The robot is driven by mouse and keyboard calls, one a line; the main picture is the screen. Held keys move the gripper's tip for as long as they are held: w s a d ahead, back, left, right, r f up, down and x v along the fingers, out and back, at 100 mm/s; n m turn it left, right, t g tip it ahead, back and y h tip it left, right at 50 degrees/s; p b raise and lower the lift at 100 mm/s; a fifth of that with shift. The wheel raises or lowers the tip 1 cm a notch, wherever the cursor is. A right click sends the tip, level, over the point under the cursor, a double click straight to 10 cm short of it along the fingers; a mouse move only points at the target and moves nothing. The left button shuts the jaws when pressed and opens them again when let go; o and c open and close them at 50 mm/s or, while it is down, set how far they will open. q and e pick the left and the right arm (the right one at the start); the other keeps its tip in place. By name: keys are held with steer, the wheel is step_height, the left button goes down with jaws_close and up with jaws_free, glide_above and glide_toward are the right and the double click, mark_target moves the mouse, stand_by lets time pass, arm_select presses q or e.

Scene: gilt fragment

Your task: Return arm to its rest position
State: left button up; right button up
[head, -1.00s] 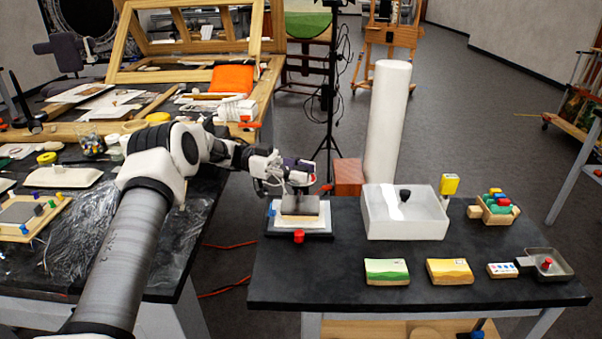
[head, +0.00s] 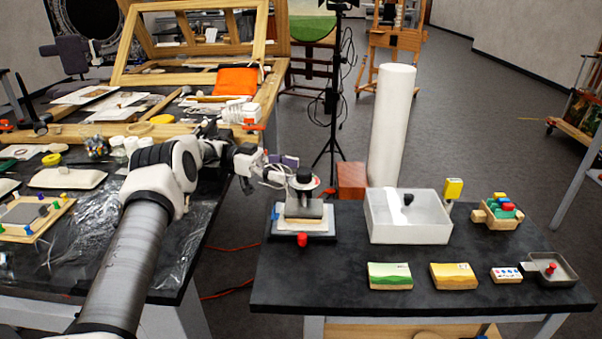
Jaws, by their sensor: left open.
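My left arm reaches in from the lower left across the left table. My left gripper (head: 284,177) is open at the left edge of the right table, just left of a black knob (head: 304,176). The knob stands over a grey block (head: 303,208), which sits on a pale slab on a dark stand (head: 285,237) with a red knob in front. The fingertips are small and partly lost against cables and a pale disc, so I cannot tell whether they touch the knob. My right gripper is not in view.
A white open box (head: 408,232) stands right of the stand, with a tall white roll (head: 391,125) behind. Green (head: 389,276) and yellow blocks (head: 452,276) lie in front. The left table is cluttered, with wooden frames (head: 190,65) behind. A floor gap separates the tables.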

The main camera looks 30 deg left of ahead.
arm_select(q)
steer(key=shift+s+a, duration=0.2)
steer(key=shift+a, duration=0.75)
